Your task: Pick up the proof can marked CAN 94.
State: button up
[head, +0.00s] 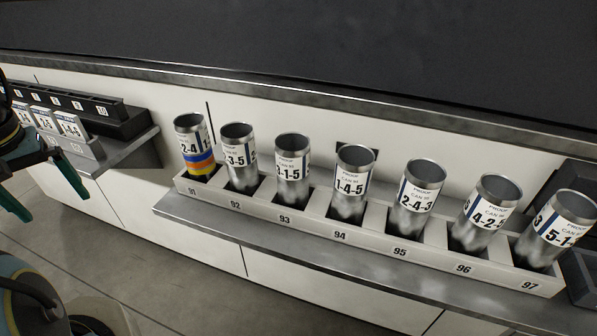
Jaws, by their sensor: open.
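The proof can in slot 94 (353,172) is a plain silver, open-topped can with a white label reading 1-4-5. It stands upright in the middle of the white rack (340,236), above the printed number 94. Its lower end is inside the slot. My gripper (54,208) is at the left edge in the head view, with its green fingers apart and nothing between them. It is far to the left of the can and partly cut off by the frame.
Neighbouring cans 93 (292,167) and 95 (420,186) stand close on either side. Can 91 (195,148) carries coloured bands. The rack sits on a grey shelf (205,224). A dark holder (75,102) with labelled cards is at left, and dark bins (580,277) at right.

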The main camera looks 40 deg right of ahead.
aim_at(354, 163)
jog(key=k+u, duration=0.25)
jog(key=k, duration=0.4)
jog(key=k+j+u, duration=0.1)
jog(key=k+u, duration=0.15)
jog(key=k, duration=0.4)
